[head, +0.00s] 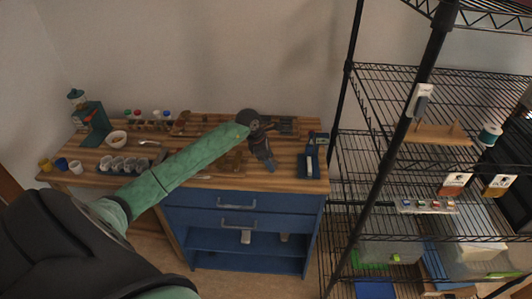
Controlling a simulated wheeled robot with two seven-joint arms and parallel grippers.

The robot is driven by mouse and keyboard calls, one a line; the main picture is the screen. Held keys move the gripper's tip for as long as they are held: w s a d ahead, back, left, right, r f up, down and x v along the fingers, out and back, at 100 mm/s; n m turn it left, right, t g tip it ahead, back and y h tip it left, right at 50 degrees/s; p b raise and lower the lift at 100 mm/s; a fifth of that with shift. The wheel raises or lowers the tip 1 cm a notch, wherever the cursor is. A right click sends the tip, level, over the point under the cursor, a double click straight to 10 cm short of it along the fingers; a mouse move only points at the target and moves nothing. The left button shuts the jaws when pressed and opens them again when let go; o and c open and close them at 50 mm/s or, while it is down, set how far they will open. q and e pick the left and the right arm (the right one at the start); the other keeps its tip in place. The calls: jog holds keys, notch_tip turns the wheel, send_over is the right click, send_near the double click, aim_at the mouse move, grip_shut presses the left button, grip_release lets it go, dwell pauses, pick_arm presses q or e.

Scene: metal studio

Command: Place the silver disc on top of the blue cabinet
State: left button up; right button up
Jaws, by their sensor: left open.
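The blue cabinet (270,224) stands against the wall, with drawers, an open lower shelf and a striped wooden top (310,186). My left arm reaches across the worktop from the lower left. My left gripper (268,164) is open above the right half of the top, pointing down; I cannot tell whether it touches anything. I cannot pick out the silver disc for certain; the arm and gripper hide part of the worktop. My right gripper is not in view.
Cups (76,167), a bowl (117,138), a green machine (94,122) and small jars crowd the left and back of the top. A blue holder (309,166) stands at its right end. A black wire rack (385,150) with loaded shelves stands to the right.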

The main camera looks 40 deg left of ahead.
pick_arm(q)
jog(key=shift+r, duration=0.15)
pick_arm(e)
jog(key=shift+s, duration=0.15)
pick_arm(q)
jog(key=shift+s+a+r, duration=0.1)
jog(key=shift+a+r, duration=0.05)
jog(key=shift+r, duration=0.15)
jog(key=shift+b+v, duration=0.5)
jog(key=shift+v, duration=0.25)
jog(key=b+v, duration=0.3)
jog(key=v, duration=0.6)
jog(key=shift+r, duration=0.4)
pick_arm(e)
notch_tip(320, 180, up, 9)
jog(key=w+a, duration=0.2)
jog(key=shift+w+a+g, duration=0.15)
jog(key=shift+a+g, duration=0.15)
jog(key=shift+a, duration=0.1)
pick_arm(q)
jog(key=shift+s+a, duration=0.1)
